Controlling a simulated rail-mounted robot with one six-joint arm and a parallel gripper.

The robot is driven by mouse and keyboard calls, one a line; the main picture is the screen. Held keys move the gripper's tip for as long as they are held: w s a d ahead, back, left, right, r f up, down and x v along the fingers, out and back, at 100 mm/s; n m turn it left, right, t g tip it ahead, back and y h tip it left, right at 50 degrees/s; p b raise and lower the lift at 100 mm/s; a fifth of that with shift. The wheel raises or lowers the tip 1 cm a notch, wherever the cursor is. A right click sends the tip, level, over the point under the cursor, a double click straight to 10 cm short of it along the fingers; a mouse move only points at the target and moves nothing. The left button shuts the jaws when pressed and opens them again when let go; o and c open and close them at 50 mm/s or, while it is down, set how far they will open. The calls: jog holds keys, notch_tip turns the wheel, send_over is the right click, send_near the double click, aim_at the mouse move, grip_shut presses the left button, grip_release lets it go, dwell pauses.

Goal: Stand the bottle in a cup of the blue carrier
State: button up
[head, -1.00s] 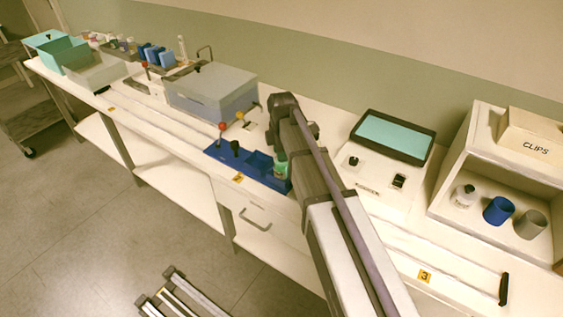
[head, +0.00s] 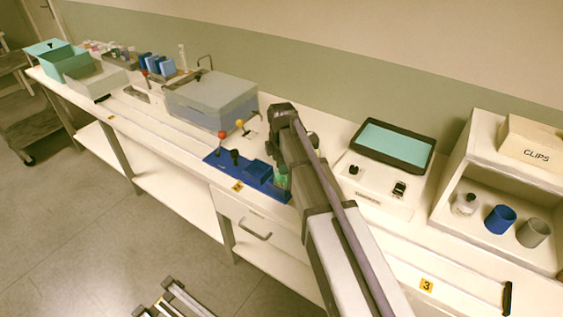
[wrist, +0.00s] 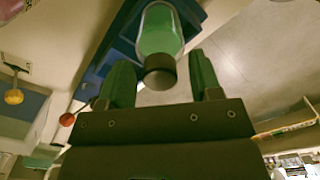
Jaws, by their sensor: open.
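The blue carrier (head: 224,163) lies near the bench's front edge, left of my arm in the head view; part of it also shows at the top of the wrist view (wrist: 97,72). The bottle, with green liquid and a dark cap, is at the carrier's right end in the head view (head: 281,178), partly hidden by my arm. In the wrist view the bottle (wrist: 160,32) is in front of my gripper (wrist: 160,62). The two green fingers are apart, one on each side of the cap, with gaps visible. I cannot tell whether the bottle's base is seated in a cup.
Knobs with a red ball (head: 222,134) and a yellow ball (head: 239,123) stand behind the carrier. A grey box (head: 210,92) is behind to the left. A teal-topped device (head: 393,143) and an open shelf with cups (head: 500,219) stand to the right.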

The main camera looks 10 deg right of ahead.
notch_tip(320, 180, up, 12)
jog(key=p, duration=1.2)
jog(key=s+m, duration=1.8)
jog(key=s, duration=0.3)
jog(key=shift+m, duration=0.4)
jog(key=shift+f+b, duration=0.7)
jog(key=shift+b, duration=0.3)
jog(key=shift+f, duration=0.1)
